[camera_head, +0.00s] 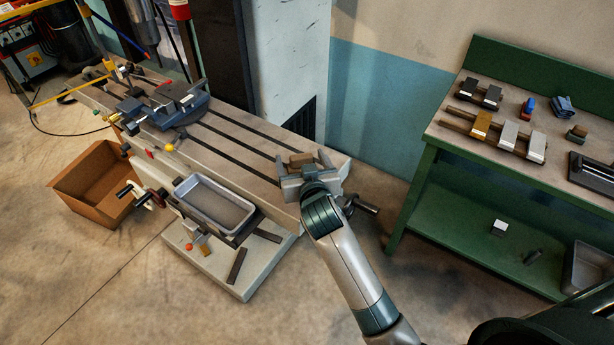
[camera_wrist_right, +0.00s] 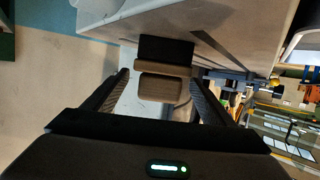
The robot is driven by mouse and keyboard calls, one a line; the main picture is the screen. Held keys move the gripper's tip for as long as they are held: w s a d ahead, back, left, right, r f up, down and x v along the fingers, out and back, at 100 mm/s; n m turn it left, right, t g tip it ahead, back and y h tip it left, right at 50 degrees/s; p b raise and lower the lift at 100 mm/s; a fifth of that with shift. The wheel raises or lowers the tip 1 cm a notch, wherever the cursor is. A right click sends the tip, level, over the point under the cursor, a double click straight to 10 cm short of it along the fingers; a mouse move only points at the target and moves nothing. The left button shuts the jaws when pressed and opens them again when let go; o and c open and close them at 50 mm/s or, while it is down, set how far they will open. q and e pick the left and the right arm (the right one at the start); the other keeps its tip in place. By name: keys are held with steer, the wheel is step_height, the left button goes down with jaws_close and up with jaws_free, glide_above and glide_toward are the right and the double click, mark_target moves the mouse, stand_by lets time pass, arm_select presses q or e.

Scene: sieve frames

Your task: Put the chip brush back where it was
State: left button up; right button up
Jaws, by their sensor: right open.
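The chip brush shows as a brown wooden block (camera_head: 300,158) at the right end of the grey machine table (camera_head: 262,165). In the right wrist view its wooden part (camera_wrist_right: 162,88) lies between my fingers, with a black part (camera_wrist_right: 166,50) beyond it against the pale table. My right gripper (camera_head: 303,166) is open at the table's end, one finger on each side of the brush. Gaps show between the fingers and the wood in the wrist view. The gripper hides part of the brush in the head view. My left gripper is not in view.
A blue-grey vise (camera_head: 165,103) stands farther left on the slotted table. A grey tray (camera_head: 214,203) sits in front, below the tabletop. A cardboard box (camera_head: 95,182) is on the floor at left. A green bench (camera_head: 425,165) with several blocks stands at right.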

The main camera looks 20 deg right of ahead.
steer(key=b+v, duration=0.1)
steer(key=v, duration=0.7)
steer(key=shift+s+r+b, duration=0.1)
steer(key=shift+s+b, duration=0.2)
steer(key=shift+b, duration=0.05)
stand_by(2.1)
